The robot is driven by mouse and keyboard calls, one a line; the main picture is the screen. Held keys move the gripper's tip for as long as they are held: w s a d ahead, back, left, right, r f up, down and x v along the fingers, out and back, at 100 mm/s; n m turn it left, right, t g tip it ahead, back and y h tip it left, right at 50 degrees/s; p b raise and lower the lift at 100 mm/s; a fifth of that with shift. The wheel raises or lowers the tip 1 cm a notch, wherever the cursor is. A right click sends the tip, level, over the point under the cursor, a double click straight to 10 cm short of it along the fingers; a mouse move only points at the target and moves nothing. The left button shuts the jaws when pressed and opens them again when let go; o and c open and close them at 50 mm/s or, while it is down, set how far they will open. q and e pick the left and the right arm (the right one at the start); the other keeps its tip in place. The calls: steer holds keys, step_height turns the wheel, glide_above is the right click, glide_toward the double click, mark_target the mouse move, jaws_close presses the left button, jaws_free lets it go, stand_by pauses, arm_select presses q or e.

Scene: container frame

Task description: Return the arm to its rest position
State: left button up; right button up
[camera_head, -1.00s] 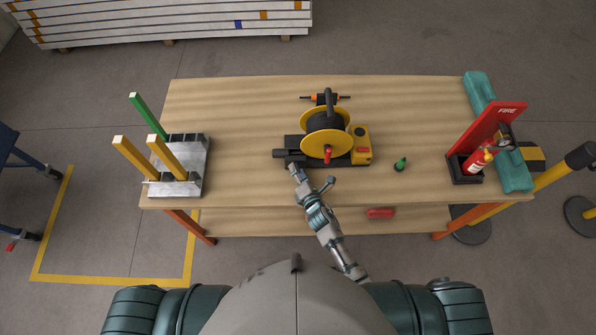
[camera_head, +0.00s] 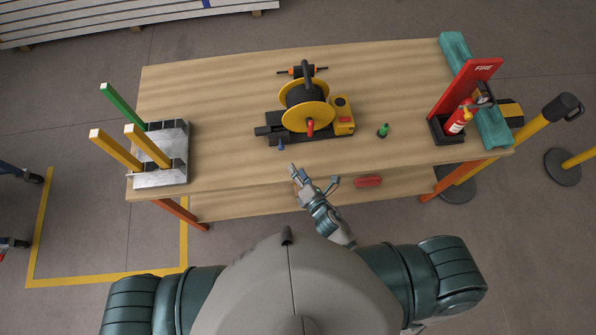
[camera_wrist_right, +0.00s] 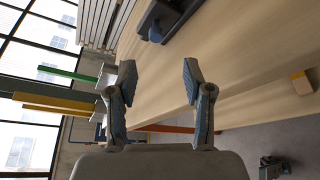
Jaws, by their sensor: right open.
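My right gripper (camera_head: 303,178) is open and empty at the table's front edge in the head view. Its two fingers (camera_wrist_right: 158,85) stand apart in the right wrist view with nothing between them. The table (camera_head: 220,100) lies beyond it. A black and yellow cable reel (camera_head: 306,105) stands on the table behind the gripper, with a clear gap between them. The reel's dark base also shows at the top of the right wrist view (camera_wrist_right: 170,22). My left gripper is not in view.
A metal rack (camera_head: 160,178) with green and yellow bars stands at the table's left. A fire extinguisher (camera_head: 460,120) on a red stand and a teal beam (camera_head: 490,120) are at the right. A green bottle (camera_head: 383,131) is right of the reel. A red object (camera_head: 368,181) lies on the lower shelf.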

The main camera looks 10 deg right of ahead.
steer(key=shift+a, duration=0.25)
steer(key=shift+d, duration=0.15)
steer(key=s+d+f+m+g+h, duration=0.1)
steer(key=s+d+m+g+h, duration=0.15)
steer(key=d+m, duration=0.5)
steer(key=s+d+f+m+g+h, duration=0.1)
steer(key=s+d+m+g+h, duration=0.1)
steer(key=d+m+h, duration=0.5)
steer(key=s+d+r+m+g+y, duration=0.2)
steer(key=s+m+g+y, duration=0.3)
steer(key=s+m, duration=0.65)
step_height(320, 180, down, 28)
steer(key=s+g, duration=0.3)
steer(key=s+d+f+g, duration=0.1)
steer(key=s+d+f, duration=0.1)
steer(key=s+f, duration=1.3)
steer(key=shift+s+d+h, duration=0.3)
steer(key=shift+s+h, duration=0.15)
steer(key=shift+s, duration=0.45)
